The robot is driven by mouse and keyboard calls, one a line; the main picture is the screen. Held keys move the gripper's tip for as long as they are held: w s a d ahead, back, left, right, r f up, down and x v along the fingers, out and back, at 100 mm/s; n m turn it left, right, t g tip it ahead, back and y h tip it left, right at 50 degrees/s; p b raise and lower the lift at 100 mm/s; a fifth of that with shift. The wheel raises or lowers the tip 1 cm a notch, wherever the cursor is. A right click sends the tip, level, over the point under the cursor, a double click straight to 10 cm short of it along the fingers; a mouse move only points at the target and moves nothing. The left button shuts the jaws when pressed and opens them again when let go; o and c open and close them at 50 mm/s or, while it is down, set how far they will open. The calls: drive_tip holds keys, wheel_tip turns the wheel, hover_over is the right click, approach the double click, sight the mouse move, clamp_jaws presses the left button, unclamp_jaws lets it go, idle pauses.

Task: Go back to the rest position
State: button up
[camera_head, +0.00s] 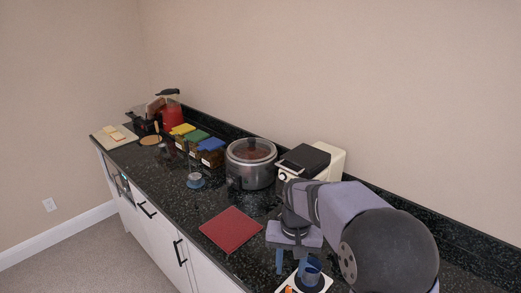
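My gripper (291,264) hangs from my grey-purple arm at the lower right, over the front part of the black counter. Its two blue-grey fingers point down and look spread apart, with no object visible between them. A blue cup-like thing (311,271) is just beside and below the right finger, on a white board (322,287) cut off by the bottom edge. Whether the finger touches it cannot be told.
A red square mat (231,229) lies left of my gripper. Behind stand a steel pot (250,170) and a black-and-cream appliance (312,161). Jars with yellow, green and blue lids (211,145), a small cup (195,181), a red blender (172,116) and a cutting board (112,138) lie farther left.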

drive_tip(key=s+f, duration=0.1)
drive_tip(key=s+f+n, duration=0.2)
drive_tip(key=s+f, duration=0.1)
drive_tip(key=shift+d+g, duration=0.3)
drive_tip(key=s+d, duration=0.2)
drive_tip(key=s, duration=0.5)
drive_tip(key=s+d, duration=0.2)
drive_tip(key=s, duration=0.6)
drive_tip(key=shift+d+r, duration=0.35)
